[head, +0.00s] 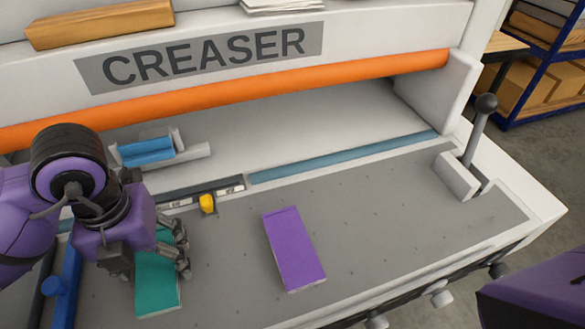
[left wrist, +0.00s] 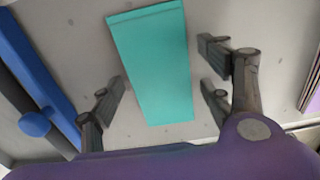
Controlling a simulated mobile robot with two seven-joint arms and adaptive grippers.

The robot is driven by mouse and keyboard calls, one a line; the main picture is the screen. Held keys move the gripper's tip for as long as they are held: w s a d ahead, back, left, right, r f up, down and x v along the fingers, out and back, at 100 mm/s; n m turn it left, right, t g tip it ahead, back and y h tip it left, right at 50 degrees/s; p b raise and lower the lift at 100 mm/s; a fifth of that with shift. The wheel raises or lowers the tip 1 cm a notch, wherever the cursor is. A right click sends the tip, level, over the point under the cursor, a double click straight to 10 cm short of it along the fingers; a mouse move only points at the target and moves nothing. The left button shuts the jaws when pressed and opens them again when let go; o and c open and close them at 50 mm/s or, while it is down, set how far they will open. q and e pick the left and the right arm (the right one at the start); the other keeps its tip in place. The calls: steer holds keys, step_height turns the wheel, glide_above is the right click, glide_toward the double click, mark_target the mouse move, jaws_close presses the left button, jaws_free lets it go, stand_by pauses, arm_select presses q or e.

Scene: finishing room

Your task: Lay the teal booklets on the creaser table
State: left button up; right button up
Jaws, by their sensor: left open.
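A teal booklet (head: 157,281) lies flat on the grey creaser table (head: 390,215) at the left. My left gripper (head: 155,262) is open just above it and partly hides it in the head view. In the left wrist view the teal booklet (left wrist: 152,62) lies between the spread fingers of my left gripper (left wrist: 165,95), with gaps on both sides. I see only this one teal booklet. My right gripper is not in view.
A purple booklet (head: 294,249) lies right of the teal one. A blue bar with a knob (head: 62,283) is at the left. A yellow knob (head: 207,203) sits on the scale behind. A lever (head: 477,130) stands at the right. The table's right half is clear.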

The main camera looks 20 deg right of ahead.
mark_target(155, 267)
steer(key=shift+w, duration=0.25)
arm_select(q)
steer(key=shift+r, duration=0.25)
step_height(155, 267, up, 12)
steer(key=p, duration=0.1)
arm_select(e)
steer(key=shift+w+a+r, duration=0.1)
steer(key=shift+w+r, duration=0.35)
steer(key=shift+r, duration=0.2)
arm_select(q)
steer(key=shift+f, duration=0.1)
